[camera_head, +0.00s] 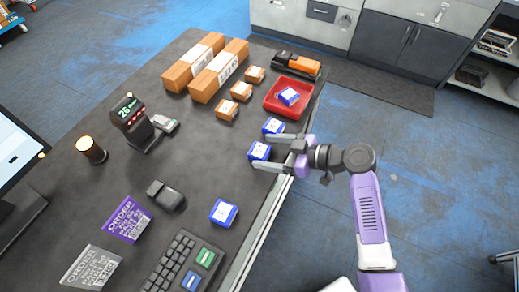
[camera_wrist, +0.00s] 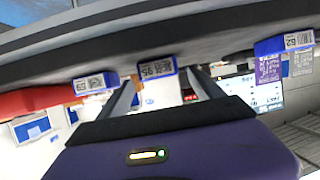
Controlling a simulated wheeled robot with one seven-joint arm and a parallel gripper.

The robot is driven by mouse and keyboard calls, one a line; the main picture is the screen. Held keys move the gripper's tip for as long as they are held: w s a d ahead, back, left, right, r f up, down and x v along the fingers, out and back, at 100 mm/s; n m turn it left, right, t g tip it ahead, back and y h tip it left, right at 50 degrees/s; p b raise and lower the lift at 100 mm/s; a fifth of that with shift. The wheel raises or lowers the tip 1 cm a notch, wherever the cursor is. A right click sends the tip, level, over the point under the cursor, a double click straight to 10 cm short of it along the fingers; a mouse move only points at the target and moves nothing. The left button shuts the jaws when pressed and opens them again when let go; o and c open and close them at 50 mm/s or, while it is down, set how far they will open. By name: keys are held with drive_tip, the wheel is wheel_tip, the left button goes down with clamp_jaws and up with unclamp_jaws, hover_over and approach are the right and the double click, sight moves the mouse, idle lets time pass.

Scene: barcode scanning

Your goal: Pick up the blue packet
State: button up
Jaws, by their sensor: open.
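Several blue packets with white labels are in view. In the head view, one blue packet (camera_head: 259,151) lies near the right table edge, between the fingers of my gripper (camera_head: 262,152). My gripper is open, reaching in from the right. In the wrist view this packet (camera_wrist: 157,69) shows between the open fingertips (camera_wrist: 161,78); I cannot tell whether they touch it. A second blue packet (camera_head: 273,126) lies just beyond the upper finger. A third blue packet (camera_head: 223,212) lies nearer the keyboard. Another blue packet (camera_head: 289,96) sits in the red tray (camera_head: 270,105).
Brown boxes (camera_head: 194,62) and small cartons (camera_head: 226,109) lie at the back. A scanner stand (camera_head: 131,121), a dark mouse-like device (camera_head: 165,195), a keyboard (camera_head: 182,264) and order cards (camera_head: 127,219) occupy the left and front. The table centre is mostly clear.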

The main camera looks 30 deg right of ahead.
sight(261, 151)
drive_tip(key=shift+x, duration=1.55)
drive_tip(key=shift+f, duration=0.1)
drive_tip(key=c, duration=1.6)
